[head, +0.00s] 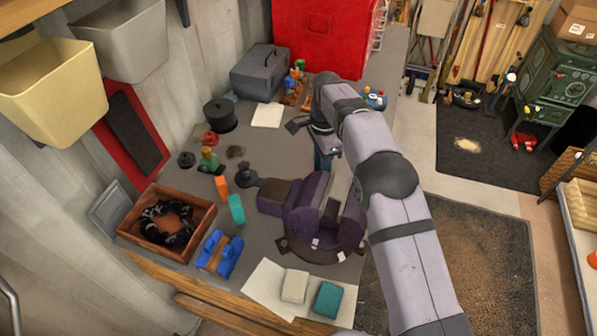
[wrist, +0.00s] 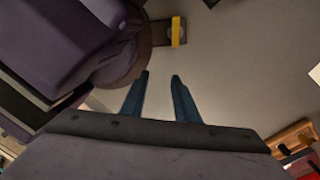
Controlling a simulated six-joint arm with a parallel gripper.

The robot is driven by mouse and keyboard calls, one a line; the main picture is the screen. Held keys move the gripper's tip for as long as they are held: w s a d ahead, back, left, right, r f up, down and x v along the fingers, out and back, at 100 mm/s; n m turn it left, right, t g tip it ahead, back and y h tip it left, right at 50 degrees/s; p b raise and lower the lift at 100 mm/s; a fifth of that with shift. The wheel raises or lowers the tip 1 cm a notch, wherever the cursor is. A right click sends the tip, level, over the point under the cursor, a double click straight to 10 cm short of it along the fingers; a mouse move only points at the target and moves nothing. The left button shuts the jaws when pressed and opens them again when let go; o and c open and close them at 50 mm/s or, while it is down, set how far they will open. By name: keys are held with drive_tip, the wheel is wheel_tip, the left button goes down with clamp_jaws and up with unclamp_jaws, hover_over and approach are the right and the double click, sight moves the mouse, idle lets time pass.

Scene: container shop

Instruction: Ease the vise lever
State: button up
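The purple vise (head: 322,215) stands on the grey bench near its front right edge, with its round base on the bench top. In the wrist view the vise (wrist: 60,45) fills the upper left. I cannot make out its lever clearly in either view; my arm covers part of the vise's right side in the head view. My gripper (wrist: 159,78) has two blue fingers spread apart with nothing between them. In the head view my gripper (head: 323,160) is just behind the vise, partly covered by my wrist.
A wooden box of dark parts (head: 200,211), a blue clamp-like item (head: 219,253) and small blocks lie left of the vise. Cream (head: 294,286) and teal (head: 328,300) blocks lie in front. A grey toolbox (head: 262,75) and red cabinet (head: 322,35) stand behind.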

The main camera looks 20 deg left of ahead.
drive_tip(key=w, duration=0.1)
drive_tip(key=w+y, duration=0.1)
drive_tip(key=w+d+f+m, duration=0.1)
drive_tip(key=shift+g+y+p, duration=0.3)
drive_tip(key=s+a+r+n+g+y, duration=0.1)
drive_tip(key=s+a+r+n+y, duration=0.1)
drive_tip(key=s+a+r+n, duration=0.1)
wheel_tip(320, 180, up, 2)
drive_tip(key=shift+s+a+r+g, duration=0.15)
drive_tip(key=shift+a+r+g, duration=0.1)
drive_tip(key=shift+a+g, duration=0.25)
drive_tip(key=shift+a, duration=0.1)
drive_tip(key=shift+p+x, duration=0.5)
drive_tip(key=shift+x, duration=3.15)
drive_tip(key=shift+c, duration=0.7)
